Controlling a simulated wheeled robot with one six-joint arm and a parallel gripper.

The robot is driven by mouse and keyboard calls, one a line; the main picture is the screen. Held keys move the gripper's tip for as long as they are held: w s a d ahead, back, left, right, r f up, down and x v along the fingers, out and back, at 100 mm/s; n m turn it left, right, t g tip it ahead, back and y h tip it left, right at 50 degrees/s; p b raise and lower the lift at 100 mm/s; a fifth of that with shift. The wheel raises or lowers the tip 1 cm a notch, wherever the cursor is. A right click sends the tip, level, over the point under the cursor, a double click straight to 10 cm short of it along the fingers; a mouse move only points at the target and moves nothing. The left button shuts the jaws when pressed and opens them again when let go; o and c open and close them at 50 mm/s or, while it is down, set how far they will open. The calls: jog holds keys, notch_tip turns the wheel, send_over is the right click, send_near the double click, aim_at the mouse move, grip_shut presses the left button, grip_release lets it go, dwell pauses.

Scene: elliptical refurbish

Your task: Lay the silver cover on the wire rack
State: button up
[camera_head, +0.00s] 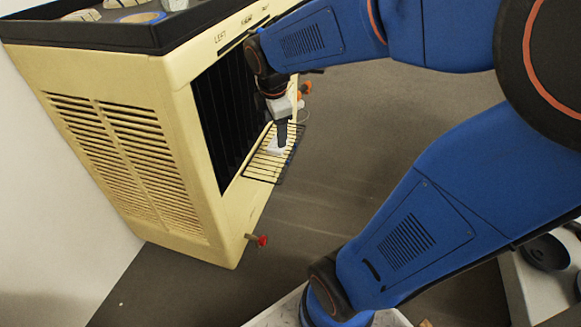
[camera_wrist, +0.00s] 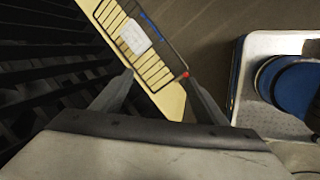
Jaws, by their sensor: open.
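The silver cover (camera_head: 277,146) looks like a small pale rectangular piece and lies on the wire rack (camera_head: 262,168), which juts out from the front of the cream cabinet. In the wrist view the cover (camera_wrist: 135,37) rests on the bars of the rack (camera_wrist: 156,71), away from the rack's near end. My gripper (camera_head: 282,143) appears over the rack in the head view and partly hides the cover. In the wrist view my gripper (camera_wrist: 159,78) is open with nothing between its fingers, and the cover lies beyond the fingertips, apart from them.
The cream cabinet (camera_head: 120,85) has a dark slotted opening beside the rack. A red knob (camera_head: 262,240) sticks out low on its front, with orange knobs (camera_head: 305,88) near the rack's far end. A dark tray (camera_head: 100,40) tops the cabinet. The brown floor (camera_head: 340,150) is clear.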

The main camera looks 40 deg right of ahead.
jog(key=s+a+m+t+y, duration=0.1)
jog(key=s+a+m, duration=0.2)
jog(key=s+m, duration=0.5)
jog(key=s+a+r+m+y, duration=0.1)
jog(key=s+a+m, duration=0.3)
jog(key=s+m, duration=0.3)
jog(key=s, duration=0.3)
jog(key=shift+r+m+t, duration=0.25)
jog(key=shift+m+t, duration=0.15)
dwell(0.9)
